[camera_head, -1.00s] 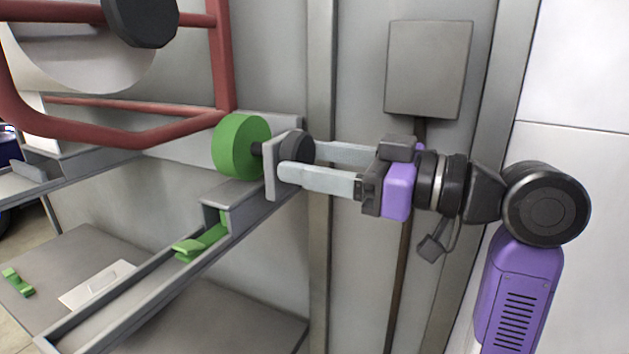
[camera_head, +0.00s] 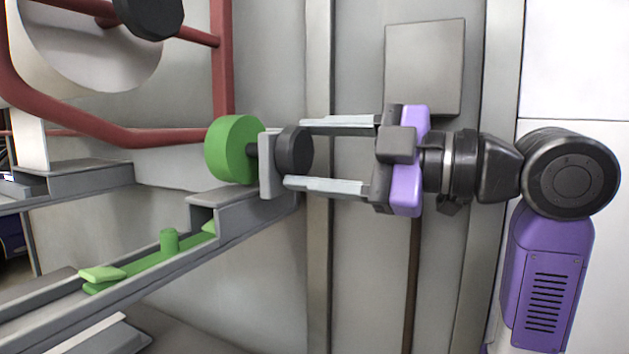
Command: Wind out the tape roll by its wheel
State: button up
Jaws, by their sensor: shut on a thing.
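The green tape roll (camera_head: 233,149) sits at the upper end of a sloping grey channel (camera_head: 222,206). A short dark shaft joins it, through a grey upright plate (camera_head: 268,165), to a black wheel (camera_head: 294,150). My gripper (camera_head: 296,153) comes from the right and is shut on the wheel, one pale finger above it and one below. A flat green strip (camera_head: 140,268) lies along the channel, with a lighter green end piece (camera_head: 103,274) at its lower left. A green peg (camera_head: 168,241) stands up from the strip.
Red tubing (camera_head: 110,134) with a pale disc and a dark knob (camera_head: 150,14) is at the upper left. A grey box (camera_head: 425,65) is on the wall behind my gripper. Another grey channel (camera_head: 75,183) runs at the left.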

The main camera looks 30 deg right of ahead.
jog(key=n+b, duration=0.3)
jog(key=shift+f+n, duration=0.15)
jog(key=shift+n, duration=0.25)
jog(key=shift+r+n+b, duration=0.2)
jog(key=shift+n+b, duration=0.8)
jog(key=shift+n, duration=0.6)
jog(key=o, duration=1.4)
jog(key=shift+c, duration=0.2)
jog(key=v, duration=0.8)
jog(key=shift+b, duration=0.3)
jog(key=shift+w, duration=0.1)
